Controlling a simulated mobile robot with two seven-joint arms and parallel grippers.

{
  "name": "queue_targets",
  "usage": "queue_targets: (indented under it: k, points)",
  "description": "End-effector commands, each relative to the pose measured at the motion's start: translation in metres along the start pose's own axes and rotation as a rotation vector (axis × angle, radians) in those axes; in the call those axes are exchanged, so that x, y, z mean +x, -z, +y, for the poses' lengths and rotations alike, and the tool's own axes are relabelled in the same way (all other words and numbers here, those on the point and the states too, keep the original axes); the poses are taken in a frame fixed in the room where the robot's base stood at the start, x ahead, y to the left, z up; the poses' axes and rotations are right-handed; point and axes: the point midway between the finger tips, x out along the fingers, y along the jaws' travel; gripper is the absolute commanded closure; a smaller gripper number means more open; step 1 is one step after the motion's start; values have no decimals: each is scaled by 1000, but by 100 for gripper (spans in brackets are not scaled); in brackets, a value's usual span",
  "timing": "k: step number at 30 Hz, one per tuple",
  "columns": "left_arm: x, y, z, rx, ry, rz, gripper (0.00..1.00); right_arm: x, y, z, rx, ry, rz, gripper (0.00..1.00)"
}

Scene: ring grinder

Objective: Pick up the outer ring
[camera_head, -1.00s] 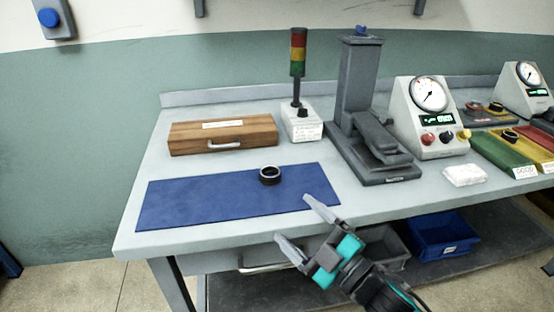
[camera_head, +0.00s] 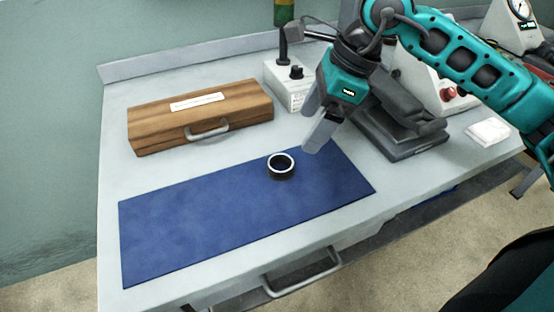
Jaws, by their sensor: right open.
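The outer ring (camera_head: 281,174) is a small dark ring with a pale rim. It lies flat near the right end of the blue mat (camera_head: 200,228) on the bench. My right gripper (camera_head: 314,130) comes in from the upper right, with its fingers pointing down. It is open and empty, just behind and to the right of the ring, and appears to be above the bench. The fingers look apart from the ring. My left gripper is not in view.
A wooden box (camera_head: 200,125) with a metal handle stands behind the mat. A white block with the signal light (camera_head: 290,85) and a grey press stand (camera_head: 408,142) are near my right gripper. A white cloth or pad (camera_head: 487,132) lies further right. The mat's left part is clear.

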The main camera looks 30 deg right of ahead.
Motion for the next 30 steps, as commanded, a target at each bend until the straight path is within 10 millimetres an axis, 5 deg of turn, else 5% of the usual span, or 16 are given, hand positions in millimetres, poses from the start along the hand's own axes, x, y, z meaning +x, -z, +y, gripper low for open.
queue_targets:
  k: [6, 21, 30]
  points:
    - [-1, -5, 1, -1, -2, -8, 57, 40, -1, 1, 2, -7, -3, 15]
    - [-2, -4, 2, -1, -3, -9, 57, 95, -8, 0, 3, -7, -5, 15]
    - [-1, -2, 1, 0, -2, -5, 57, 102, -8, 0, 2, -4, -4, 15]
